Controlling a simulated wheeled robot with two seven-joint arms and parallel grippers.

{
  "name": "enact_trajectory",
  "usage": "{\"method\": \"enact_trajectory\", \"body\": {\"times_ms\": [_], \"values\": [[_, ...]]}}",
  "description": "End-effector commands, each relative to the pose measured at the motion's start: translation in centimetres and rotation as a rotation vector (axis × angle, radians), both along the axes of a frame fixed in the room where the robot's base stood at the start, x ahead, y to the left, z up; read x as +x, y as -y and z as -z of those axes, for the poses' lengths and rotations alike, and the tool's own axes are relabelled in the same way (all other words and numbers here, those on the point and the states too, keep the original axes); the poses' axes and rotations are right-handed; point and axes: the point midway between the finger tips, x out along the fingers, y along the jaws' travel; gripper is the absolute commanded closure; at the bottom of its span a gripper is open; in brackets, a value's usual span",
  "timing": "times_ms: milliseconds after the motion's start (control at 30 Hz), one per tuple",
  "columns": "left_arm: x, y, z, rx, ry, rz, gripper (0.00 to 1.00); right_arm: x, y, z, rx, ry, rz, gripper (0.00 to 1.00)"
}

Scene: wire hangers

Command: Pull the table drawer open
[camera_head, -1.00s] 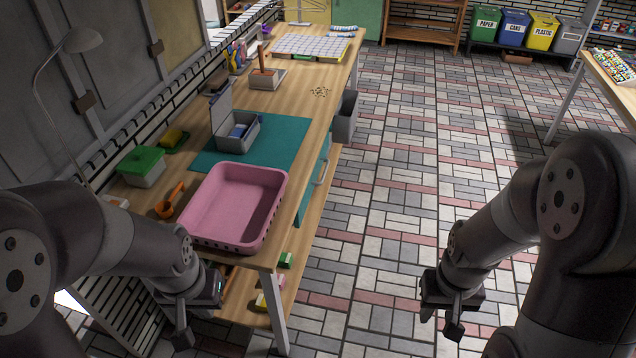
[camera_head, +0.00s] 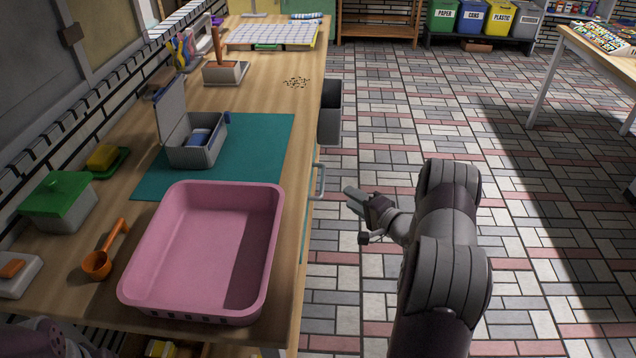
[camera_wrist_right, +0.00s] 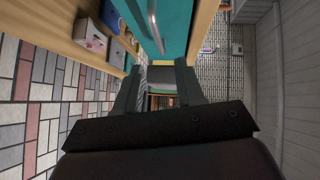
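The wooden table (camera_head: 285,60) runs along the left side of the head view. Its drawer has a teal front (camera_wrist_right: 178,28) under the tabletop, which looks flush with the table's side. A grey bar handle (camera_head: 319,182) stands out from the drawer front; it also shows at the top of the right wrist view (camera_wrist_right: 154,22). My right gripper (camera_head: 355,215) is just right of the handle, apart from it. Its fingers (camera_wrist_right: 158,70) are spread with nothing between them. My left gripper is not in view; only part of my left arm shows at the bottom left.
A pink tray (camera_head: 148,282) sits near the table's front edge, beside a teal mat (camera_head: 262,140) with a grey open box (camera_head: 196,152). A dark bin (camera_head: 330,112) hangs on the table's side beyond the handle. The tiled floor to the right is clear.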

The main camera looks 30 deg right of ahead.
Motion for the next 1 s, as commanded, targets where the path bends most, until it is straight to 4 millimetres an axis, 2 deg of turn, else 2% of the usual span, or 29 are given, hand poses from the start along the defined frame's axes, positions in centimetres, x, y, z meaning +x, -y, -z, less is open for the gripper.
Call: {"method": "enact_trajectory", "body": {"times_ms": [200,400,533,767,800,867,900,1000], "values": [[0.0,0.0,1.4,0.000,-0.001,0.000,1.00,5.5,-1.5,1.2,-0.002,0.001,-0.004,0.62],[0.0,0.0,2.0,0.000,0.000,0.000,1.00,9.2,-2.2,1.6,-0.004,0.000,-0.001,0.62],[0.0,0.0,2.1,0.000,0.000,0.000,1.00,10.2,-2.4,1.6,-0.002,-0.001,0.000,0.62],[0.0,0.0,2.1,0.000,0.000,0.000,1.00,10.3,-2.4,1.5,-0.003,-0.001,0.001,0.62],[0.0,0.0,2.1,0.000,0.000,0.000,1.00,10.3,-2.4,1.5,-0.003,-0.001,0.001,0.65],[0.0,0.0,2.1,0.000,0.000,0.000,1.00,10.3,-2.4,1.5,-0.003,-0.001,0.001,0.85],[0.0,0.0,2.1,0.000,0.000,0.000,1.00,10.3,-2.4,1.5,-0.003,-0.001,0.001,0.98],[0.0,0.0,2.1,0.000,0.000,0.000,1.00,10.3,-2.4,1.6,-0.003,-0.001,0.001,1.00]]}}
